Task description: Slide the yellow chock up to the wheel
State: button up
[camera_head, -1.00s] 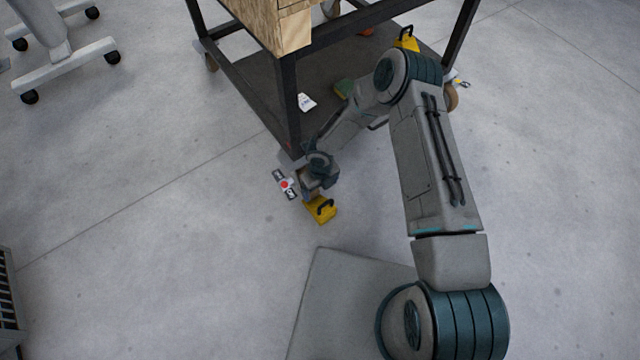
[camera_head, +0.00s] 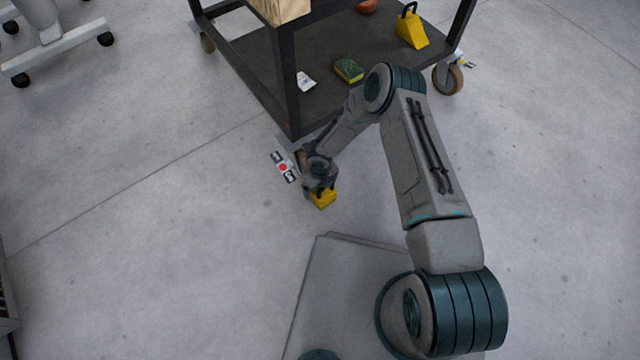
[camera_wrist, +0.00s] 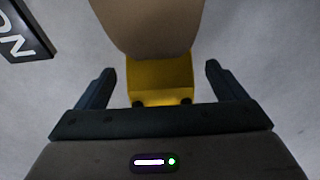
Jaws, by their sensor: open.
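A yellow chock (camera_head: 323,199) sits on the floor by the near corner of the cart, partly covered by my gripper in the head view. In the wrist view the chock (camera_wrist: 160,84) lies between the two open fingers of my gripper (camera_wrist: 159,68), with a gap on each side. The brown wheel (camera_wrist: 148,22) overlaps the chock's far end in that view; I cannot tell whether they touch. In the head view the wheel (camera_head: 303,159) is mostly hidden behind my wrist. My gripper (camera_head: 319,186) is low, right over the chock.
The cart's dark lower shelf (camera_head: 262,77) carries a second yellow chock (camera_head: 411,31), a green sponge (camera_head: 349,70) and a white tag (camera_head: 305,82). A black, white and red plate (camera_head: 283,167) is beside the wheel.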

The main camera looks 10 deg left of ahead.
jog(key=c, duration=1.2)
jog(key=o, duration=1.2)
notch_tip(320, 180, up, 14)
jog(key=p, duration=0.5)
jog(key=shift+f, duration=0.1)
